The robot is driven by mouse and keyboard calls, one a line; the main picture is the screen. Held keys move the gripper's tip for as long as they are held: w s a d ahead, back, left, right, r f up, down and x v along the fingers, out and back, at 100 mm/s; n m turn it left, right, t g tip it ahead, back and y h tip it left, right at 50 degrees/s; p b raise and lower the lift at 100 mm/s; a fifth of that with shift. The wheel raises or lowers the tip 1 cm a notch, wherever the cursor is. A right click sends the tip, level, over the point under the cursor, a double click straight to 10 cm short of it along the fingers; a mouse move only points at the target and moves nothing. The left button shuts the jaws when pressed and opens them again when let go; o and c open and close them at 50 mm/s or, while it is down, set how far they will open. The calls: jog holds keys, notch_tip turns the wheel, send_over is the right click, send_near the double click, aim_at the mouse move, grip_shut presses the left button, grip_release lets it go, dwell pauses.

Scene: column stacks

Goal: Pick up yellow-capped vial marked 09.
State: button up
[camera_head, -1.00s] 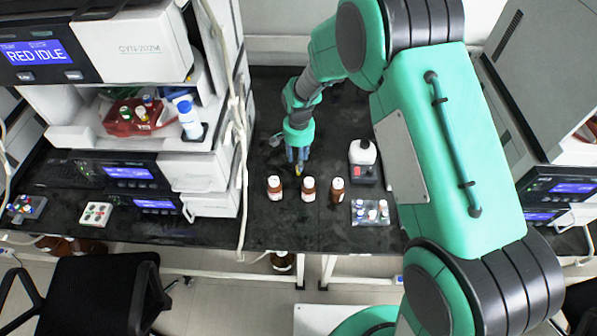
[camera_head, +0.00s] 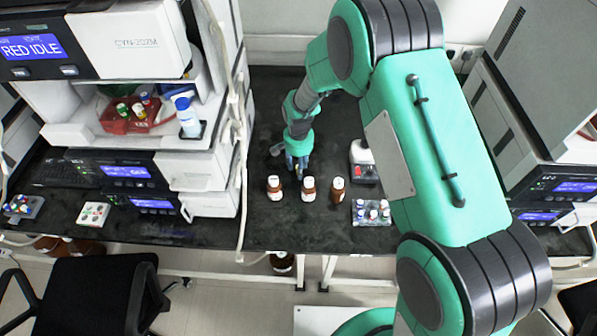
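My gripper (camera_head: 297,170) points down over the black bench, just behind the brown bottles. Its fingertips are small and dark here, so I cannot tell whether they are open, shut or holding anything. A vial with a yellowish cap (camera_head: 139,110) sits in the red tray (camera_head: 112,125) on the left instrument's shelf, far to the left of my gripper. Its marking is too small to read, so I cannot tell whether it is 09.
Three brown bottles with white caps (camera_head: 308,189) stand in a row before my gripper. A clear rack (camera_head: 358,221) of vials and a white-capped bottle (camera_head: 361,152) stand to the right. Small racks (camera_head: 83,220) (camera_head: 12,213) lie at left. A cable (camera_head: 243,190) hangs by the left instrument.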

jog(key=shift+f, duration=0.5)
jog(key=c, duration=0.9)
